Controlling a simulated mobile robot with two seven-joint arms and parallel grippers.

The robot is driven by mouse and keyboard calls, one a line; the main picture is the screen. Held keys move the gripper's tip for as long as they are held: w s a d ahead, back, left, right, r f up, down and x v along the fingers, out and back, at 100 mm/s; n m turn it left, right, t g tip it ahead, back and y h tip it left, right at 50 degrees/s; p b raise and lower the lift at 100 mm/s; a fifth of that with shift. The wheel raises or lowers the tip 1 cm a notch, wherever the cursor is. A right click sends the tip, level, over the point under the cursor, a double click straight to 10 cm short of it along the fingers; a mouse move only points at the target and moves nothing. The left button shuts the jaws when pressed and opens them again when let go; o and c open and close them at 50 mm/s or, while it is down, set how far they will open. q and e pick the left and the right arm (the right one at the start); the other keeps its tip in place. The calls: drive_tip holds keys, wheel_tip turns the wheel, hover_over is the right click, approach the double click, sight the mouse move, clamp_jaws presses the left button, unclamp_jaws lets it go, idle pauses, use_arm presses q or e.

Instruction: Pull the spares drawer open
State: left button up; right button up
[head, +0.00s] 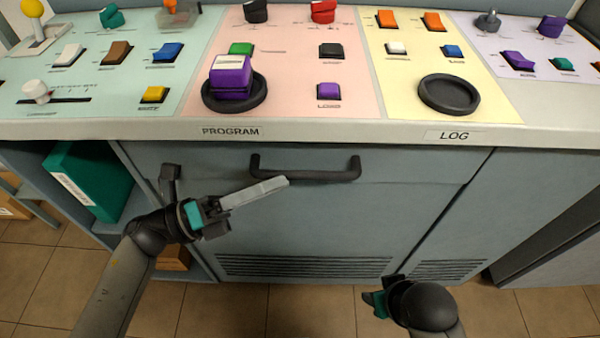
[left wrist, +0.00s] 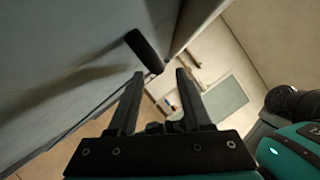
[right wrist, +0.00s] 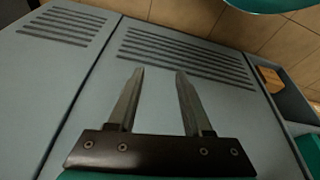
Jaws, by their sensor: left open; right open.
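The spares drawer front (head: 230,198) is a grey-blue panel under the console top, and it looks closed. Its dark bar handle (head: 305,174) runs across its upper part; in the left wrist view the handle (left wrist: 145,50) shows just beyond the fingertips. My right gripper (right wrist: 160,72) is open and empty, low before the vented panel.
The console top holds several switches, a purple block (head: 231,77) in the left round dish and an empty dark dish (head: 449,94) on the right. A green binder (head: 88,180) stands on an open shelf at left. Tiled floor (head: 300,310) lies clear below.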

sight(300, 172)
use_arm(q)
drive_tip(key=x, duration=0.4)
drive_tip(key=shift+w+d+r, duration=0.1)
drive_tip(key=shift+w+d, duration=0.05)
drive_tip(key=shift+d, duration=0.35)
use_arm(e)
drive_tip(key=shift+w+r, duration=0.2)
drive_tip(key=shift+r, duration=0.55)
use_arm(q)
clamp_jaws()
use_arm(e)
drive_tip(key=shift+s+f, duration=0.15)
drive_tip(key=shift+f, duration=0.05)
